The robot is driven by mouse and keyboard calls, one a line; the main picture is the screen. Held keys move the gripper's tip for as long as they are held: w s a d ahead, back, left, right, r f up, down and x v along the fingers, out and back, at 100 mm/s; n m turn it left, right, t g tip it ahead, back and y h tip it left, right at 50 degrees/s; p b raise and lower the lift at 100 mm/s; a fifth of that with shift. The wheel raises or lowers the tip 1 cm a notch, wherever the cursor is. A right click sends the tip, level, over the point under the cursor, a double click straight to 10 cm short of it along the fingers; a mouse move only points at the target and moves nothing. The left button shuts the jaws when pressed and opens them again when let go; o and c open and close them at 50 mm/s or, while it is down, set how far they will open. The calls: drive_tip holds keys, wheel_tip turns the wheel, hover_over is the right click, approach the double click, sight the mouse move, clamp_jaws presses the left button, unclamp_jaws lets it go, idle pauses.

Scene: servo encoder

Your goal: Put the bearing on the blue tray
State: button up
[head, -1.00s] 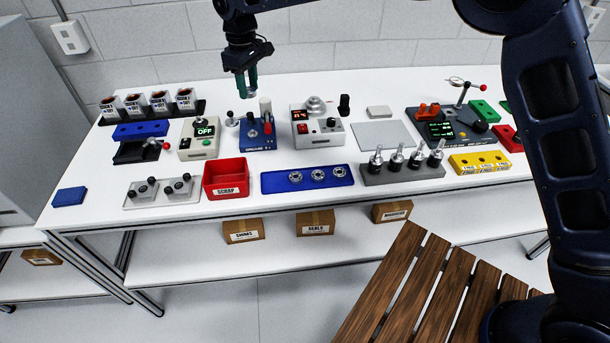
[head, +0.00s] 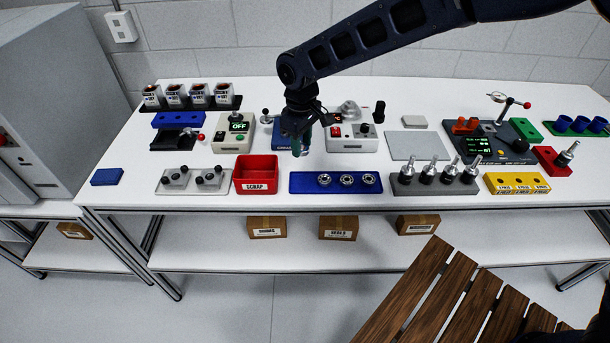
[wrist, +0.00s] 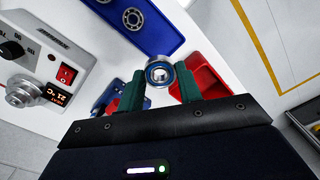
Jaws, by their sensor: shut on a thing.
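My gripper (head: 300,150) is shut on a bearing; it also shows in the wrist view (wrist: 159,82). The bearing (wrist: 159,72) is a small metal ring with a blue band, held between the green fingertips. In the head view the bearing is too small to make out. The blue tray (head: 298,183) lies at the front of the table and holds a row of three bearings. The held bearing is in the air, apart from the tray.
A red SCRAP bin (head: 256,175) stands just left of the tray. A grey block with upright black-and-silver pieces (head: 436,188) is on its right. A blue device (head: 281,132), partly hidden by my gripper, and a grey heater box (head: 352,143) stand behind.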

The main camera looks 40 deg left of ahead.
sight(302, 183)
wheel_tip(302, 183, down, 12)
drive_tip(key=shift+f, duration=0.15)
idle(0.4)
drive_tip(key=o, duration=0.8)
drive_tip(key=shift+f, duration=0.15)
wheel_tip(302, 183, up, 12)
drive_tip(key=shift+r, duration=0.2)
